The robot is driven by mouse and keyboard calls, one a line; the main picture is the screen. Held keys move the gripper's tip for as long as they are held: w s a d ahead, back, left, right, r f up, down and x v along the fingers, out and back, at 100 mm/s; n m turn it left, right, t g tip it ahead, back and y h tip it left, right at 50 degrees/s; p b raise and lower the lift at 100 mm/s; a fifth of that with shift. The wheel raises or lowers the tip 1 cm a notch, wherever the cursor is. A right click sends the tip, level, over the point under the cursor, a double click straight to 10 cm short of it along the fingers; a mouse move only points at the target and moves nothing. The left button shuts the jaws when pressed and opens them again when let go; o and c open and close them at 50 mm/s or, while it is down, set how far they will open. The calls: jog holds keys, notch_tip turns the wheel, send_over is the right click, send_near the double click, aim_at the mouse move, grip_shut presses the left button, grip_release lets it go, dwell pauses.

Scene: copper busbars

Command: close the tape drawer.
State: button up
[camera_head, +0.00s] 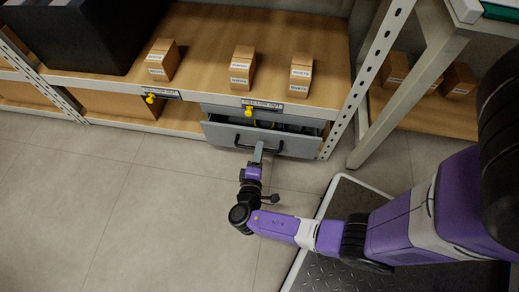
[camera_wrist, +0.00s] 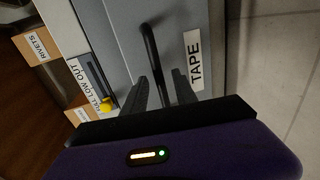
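The grey tape drawer (camera_head: 222,134) under the shelf is pulled part way out, and its dark inside with some contents shows behind its front. The drawer front (camera_wrist: 184,22) carries a white TAPE label (camera_wrist: 194,60) and a black bar handle (camera_wrist: 150,45). In the head view the handle (camera_head: 240,143) runs along the front. My gripper (camera_head: 259,150) is at the middle of the drawer front. In the wrist view my gripper (camera_wrist: 160,76) has its two fingers apart, with the handle passing between them; I cannot tell whether either finger touches it.
Several small boxes (camera_head: 242,65) stand on the wooden shelf (camera_head: 205,50) above. A yellow knob (camera_head: 249,111) sits at the shelf edge above the drawer, another (camera_head: 150,98) further left. A perforated post (camera_head: 368,75) stands right of the drawer. The floor (camera_head: 90,200) at left is clear.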

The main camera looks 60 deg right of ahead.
jog(key=shift+x, duration=0.95)
jog(key=shift+c, duration=0.4)
grip_shut()
dwell(0.3)
